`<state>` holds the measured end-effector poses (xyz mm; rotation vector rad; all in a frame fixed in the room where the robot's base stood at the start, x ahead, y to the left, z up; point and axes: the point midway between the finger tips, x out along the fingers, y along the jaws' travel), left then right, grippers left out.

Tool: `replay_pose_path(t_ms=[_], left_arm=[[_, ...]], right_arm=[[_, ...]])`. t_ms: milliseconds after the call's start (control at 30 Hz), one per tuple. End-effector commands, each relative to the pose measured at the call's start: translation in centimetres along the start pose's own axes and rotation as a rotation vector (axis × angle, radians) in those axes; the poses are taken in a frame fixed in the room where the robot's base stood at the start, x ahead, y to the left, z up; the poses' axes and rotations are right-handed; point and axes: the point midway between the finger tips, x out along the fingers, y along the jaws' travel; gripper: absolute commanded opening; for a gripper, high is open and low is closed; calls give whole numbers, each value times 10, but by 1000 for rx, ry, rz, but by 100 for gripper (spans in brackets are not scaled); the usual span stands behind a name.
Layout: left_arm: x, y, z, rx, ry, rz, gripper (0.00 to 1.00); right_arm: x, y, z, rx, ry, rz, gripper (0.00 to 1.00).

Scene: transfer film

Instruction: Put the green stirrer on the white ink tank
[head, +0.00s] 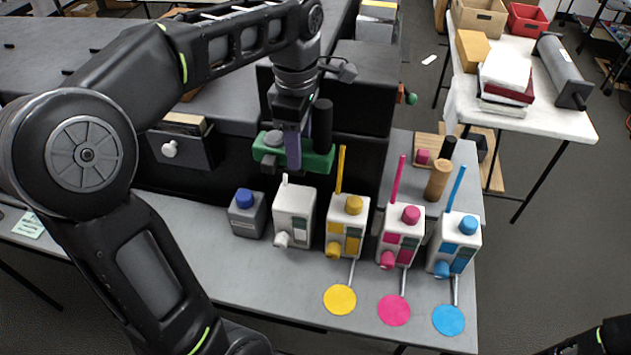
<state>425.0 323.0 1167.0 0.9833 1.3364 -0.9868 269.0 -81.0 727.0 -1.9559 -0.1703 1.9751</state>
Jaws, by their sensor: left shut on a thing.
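The green stirrer (319,163) is a wide green body with a black cylinder standing on its right part and a grey knob on its left. My left gripper (291,157) comes down from above and is shut on it. The white ink tank (293,217) stands upright on the grey table, with a white tap low on its front. In the picture the stirrer is just above and behind the tank's top; I cannot tell whether they touch. A short white stick shows between them, its upper end near the stirrer. My right gripper is out of view.
To the right stand the yellow (347,225), pink (400,232) and blue (454,243) tanks, each with a tall coloured stick. A grey bottle with a blue cap (246,214) stands close on the left. Coloured discs lie in front. A black machine (360,85) stands behind.

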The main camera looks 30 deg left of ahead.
Motion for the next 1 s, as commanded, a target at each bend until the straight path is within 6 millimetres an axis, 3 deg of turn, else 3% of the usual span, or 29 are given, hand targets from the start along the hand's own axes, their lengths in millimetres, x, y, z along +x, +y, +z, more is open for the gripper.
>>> replay_pose_path(t_ms=[433, 800, 1000], left_arm=[[2, 0, 0, -37, 0, 1, 0], [58, 0, 0, -36, 0, 0, 0], [62, 0, 0, -36, 0, 1, 0]], right_arm=[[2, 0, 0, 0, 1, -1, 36], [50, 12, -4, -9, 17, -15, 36], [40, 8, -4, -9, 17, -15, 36]])
